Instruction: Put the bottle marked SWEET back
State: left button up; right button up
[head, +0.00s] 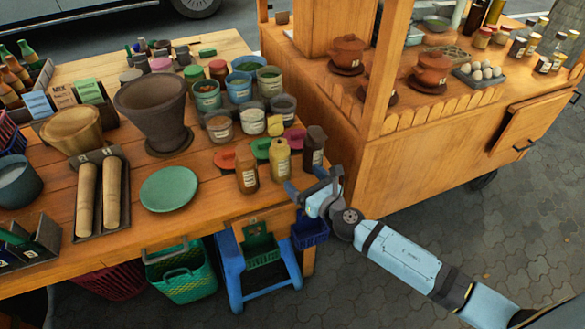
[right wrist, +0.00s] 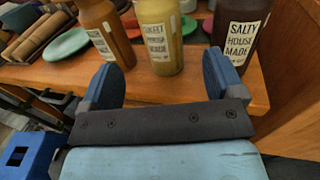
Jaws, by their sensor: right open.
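The bottle whose label seems to read SWEET is yellow and stands upright in the middle of three bottles at the table's right edge (right wrist: 160,42); it also shows in the head view (head: 279,160). An orange-brown bottle (head: 247,172) stands to its left and a dark bottle marked SALTY (right wrist: 240,28) to its right. My right gripper (head: 311,184) is open and empty beside the table edge. In the right wrist view its fingers (right wrist: 162,76) point toward the yellow bottle, which appears between and beyond them. My left gripper is not in view.
Red and green lids or dishes (head: 262,148) lie behind the bottles. A green plate (head: 169,189) and a large mortar (head: 153,105) stand further left. A wooden cart (head: 420,150) with pots and jars stands right of the table. A blue stool (head: 232,270) is below the edge.

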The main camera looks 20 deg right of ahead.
jog(key=s+a+f+n+g+h, duration=0.1)
jog(key=s+f+n+g, duration=0.2)
jog(key=s+n, duration=0.9)
jog(key=s+a+f+n+g+h, duration=0.1)
jog(key=s+f+n, duration=0.7)
jog(key=n, duration=1.5)
jog(key=s+a+g, duration=0.1)
jog(key=s+g, duration=0.1)
jog(key=s, duration=0.2)
jog(key=shift+s+a+f+g, duration=0.2)
jog(key=shift+a+f+g, duration=0.05)
jog(key=shift+a+g, duration=0.05)
